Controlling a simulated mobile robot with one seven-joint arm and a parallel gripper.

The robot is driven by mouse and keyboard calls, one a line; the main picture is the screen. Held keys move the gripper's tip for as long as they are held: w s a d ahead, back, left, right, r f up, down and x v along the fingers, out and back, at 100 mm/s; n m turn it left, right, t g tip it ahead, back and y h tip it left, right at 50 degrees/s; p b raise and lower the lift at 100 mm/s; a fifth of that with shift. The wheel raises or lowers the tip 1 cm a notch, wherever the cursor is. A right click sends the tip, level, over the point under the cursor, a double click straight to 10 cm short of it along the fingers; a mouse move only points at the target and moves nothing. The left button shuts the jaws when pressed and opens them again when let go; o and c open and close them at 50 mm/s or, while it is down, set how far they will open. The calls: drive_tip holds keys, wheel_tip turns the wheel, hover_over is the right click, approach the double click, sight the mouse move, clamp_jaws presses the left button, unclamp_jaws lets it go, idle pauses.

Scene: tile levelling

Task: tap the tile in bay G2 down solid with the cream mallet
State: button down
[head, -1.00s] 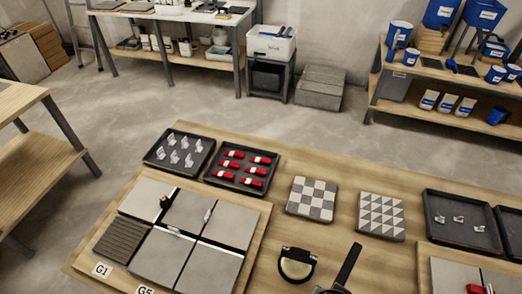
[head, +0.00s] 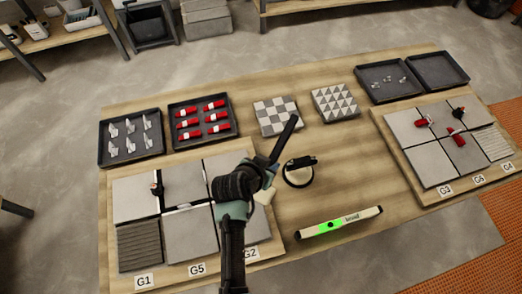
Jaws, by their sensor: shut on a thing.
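My gripper (head: 266,178) is shut on the cream mallet and holds it over the right side of the left-hand board. The mallet's black handle (head: 285,138) sticks up and to the right. A cream part of its head (head: 265,196) shows beside the gripper; the rest is hidden. The grey tile in bay G2 (head: 259,226) lies in the front right of that board, behind the G2 label (head: 250,253). My arm covers its left part, so I cannot tell how level it sits or whether the mallet touches it.
A level (head: 338,223) with a green light lies right of the board. A round suction lifter (head: 298,174) lies behind it. Trays of white clips (head: 103,156) and red wedges (head: 174,141) stand at the back. Another tiled board (head: 399,160) is at the right.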

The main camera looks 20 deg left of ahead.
drive_tip(key=shift+w+a+f+b, duration=0.15)
drive_tip(key=shift+a+f+b, duration=0.15)
drive_tip(key=shift+f+b, duration=0.3)
drive_tip(key=shift+w+a+f+b, duration=0.15)
drive_tip(key=shift+a+f+b, duration=0.15)
drive_tip(key=shift+f+b, duration=0.3)
drive_tip(key=shift+w+a+f+b, duration=0.15)
drive_tip(key=shift+a+f+b, duration=0.15)
drive_tip(key=shift+f+b, duration=0.25)
drive_tip(key=shift+f, duration=0.15)
wheel_tip(320, 180, down, 6)
drive_tip(key=b, duration=0.5)
drive_tip(key=shift+r, duration=0.25)
wheel_tip(320, 180, up, 6)
drive_tip(key=p, duration=0.5)
drive_tip(key=shift+f, duration=0.15)
